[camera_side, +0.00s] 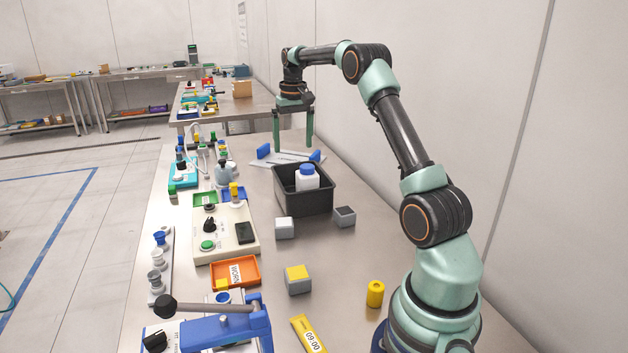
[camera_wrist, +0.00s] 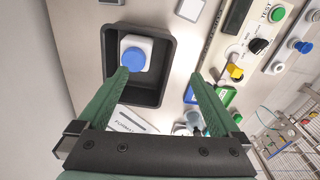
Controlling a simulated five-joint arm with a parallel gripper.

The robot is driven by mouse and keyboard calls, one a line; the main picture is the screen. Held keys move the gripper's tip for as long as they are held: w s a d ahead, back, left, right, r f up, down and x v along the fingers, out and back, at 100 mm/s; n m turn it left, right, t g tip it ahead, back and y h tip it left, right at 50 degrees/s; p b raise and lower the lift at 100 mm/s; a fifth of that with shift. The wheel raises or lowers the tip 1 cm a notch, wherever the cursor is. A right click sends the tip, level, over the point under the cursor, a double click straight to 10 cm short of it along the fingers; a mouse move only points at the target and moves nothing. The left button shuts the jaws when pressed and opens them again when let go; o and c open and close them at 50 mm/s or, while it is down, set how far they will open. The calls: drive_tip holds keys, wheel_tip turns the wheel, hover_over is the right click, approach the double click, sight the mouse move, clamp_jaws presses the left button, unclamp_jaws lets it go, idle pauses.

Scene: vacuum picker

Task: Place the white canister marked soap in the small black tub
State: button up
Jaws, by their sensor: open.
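The white canister (camera_side: 308,183) with a blue cap stands inside the small black tub (camera_side: 303,205) in the side view. No soap marking can be read on it. The wrist view shows the canister (camera_wrist: 153,47) from above, its cap toward me, with the tub wall (camera_wrist: 107,45) around it. My gripper (camera_side: 292,147) is open and empty, fingers pointing down, beyond the tub in the side view. In the wrist view its green fingers (camera_wrist: 161,80) are spread, the left one overlapping the tub's near edge in the picture. The canister is not between the fingers.
Two grey-and-white blocks (camera_side: 285,228) (camera_side: 344,216) sit in front of the tub. A control box (camera_side: 226,238) and an orange tray (camera_side: 236,271) are to its left. A flat white plate with blue ends (camera_side: 280,158) lies behind the tub. Bare table shows to the tub's right.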

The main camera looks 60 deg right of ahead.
drive_tip(key=s+a+r+n+t, duration=0.15)
drive_tip(key=a+r, duration=0.25)
drive_tip(key=a, duration=0.5)
drive_tip(key=s+a+r+n+t, duration=0.15)
drive_tip(key=a+r, duration=0.25)
drive_tip(key=a, duration=0.4)
drive_tip(key=s+a+f+n+t, duration=0.1)
drive_tip(key=s+a+f+n, duration=0.1)
drive_tip(key=s+a, duration=0.3)
drive_tip(key=s+a+f+n+t, duration=0.1)
drive_tip(key=s+a+f+n, duration=0.1)
drive_tip(key=s+a, duration=0.4)
drive_tip(key=a+n, duration=0.1)
drive_tip(key=a, duration=0.4)
drive_tip(key=shift+s+f, duration=0.15)
drive_tip(key=shift+s, duration=0.1)
